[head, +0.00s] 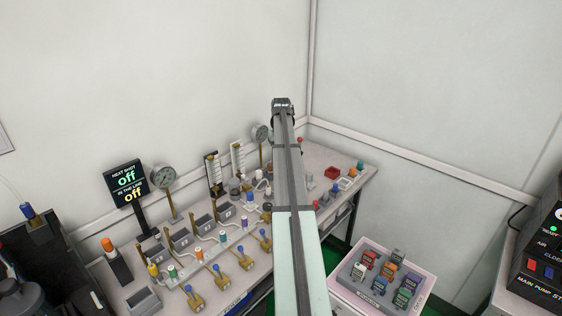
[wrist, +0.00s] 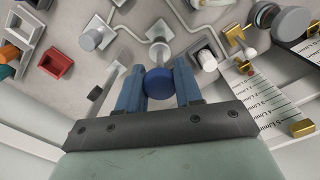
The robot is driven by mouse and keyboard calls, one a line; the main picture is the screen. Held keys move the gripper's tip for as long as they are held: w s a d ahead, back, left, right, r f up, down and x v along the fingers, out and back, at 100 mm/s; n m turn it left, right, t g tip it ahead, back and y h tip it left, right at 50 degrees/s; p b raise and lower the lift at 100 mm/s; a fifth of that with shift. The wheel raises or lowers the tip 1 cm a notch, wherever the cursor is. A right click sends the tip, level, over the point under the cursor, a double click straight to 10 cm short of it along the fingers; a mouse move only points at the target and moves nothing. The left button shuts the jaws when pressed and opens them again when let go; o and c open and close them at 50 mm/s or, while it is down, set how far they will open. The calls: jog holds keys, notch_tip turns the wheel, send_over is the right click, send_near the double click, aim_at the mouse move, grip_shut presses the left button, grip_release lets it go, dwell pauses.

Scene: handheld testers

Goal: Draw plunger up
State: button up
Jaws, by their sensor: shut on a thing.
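A plunger with a round dark blue knob (wrist: 158,84) sits between the two blue fingers of my gripper (wrist: 160,72) in the wrist view. The gripper is shut on the knob. Above the knob in the picture, a pale metal stem (wrist: 158,52) runs to a grey fitting on the bench. How far the plunger is drawn cannot be told. In the head view my arm covers the gripper and the knob.
The bench (head: 335,160) carries gauges (head: 163,176), scaled columns, brass valves (head: 221,277) and piping. In the wrist view a red box (wrist: 56,63) lies left, a white-capped fitting (wrist: 207,60) and scale strips (wrist: 273,103) right. A tray (head: 420,264) of small blocks stands front right.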

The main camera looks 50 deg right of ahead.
jog(key=shift+r, duration=0.95)
jog(key=o, duration=1.7)
jog(key=shift+r, duration=0.2)
jog(key=shift+r, duration=2.85)
